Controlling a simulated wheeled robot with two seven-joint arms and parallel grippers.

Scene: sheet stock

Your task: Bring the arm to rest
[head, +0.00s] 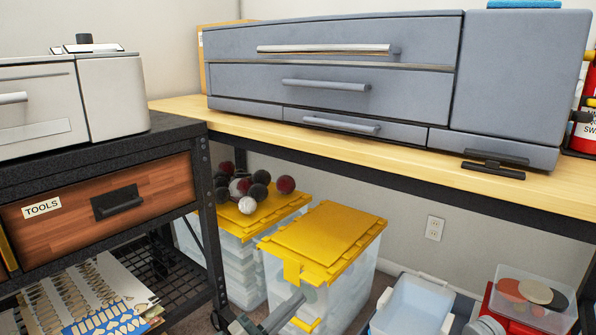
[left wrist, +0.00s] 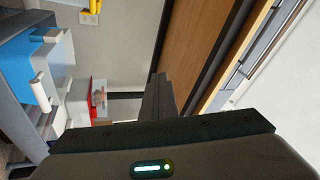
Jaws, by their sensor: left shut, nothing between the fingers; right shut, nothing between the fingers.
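My left gripper (head: 296,299) shows at the bottom edge of the head view, in front of the clear bin with the yellow lid. In the left wrist view its dark fingers (left wrist: 160,82) are together with nothing between them. They point towards the wooden bench edge and the wall and appear to touch nothing. My right gripper cannot be made out in either view.
A wooden bench (head: 400,166) carries a grey drawer cabinet (head: 330,62). A black tool cart (head: 165,140) stands at left. Below the bench are a yellow-lidded bin (head: 325,240), several balls (head: 285,185) on another bin, and an open bluish tub (head: 412,305).

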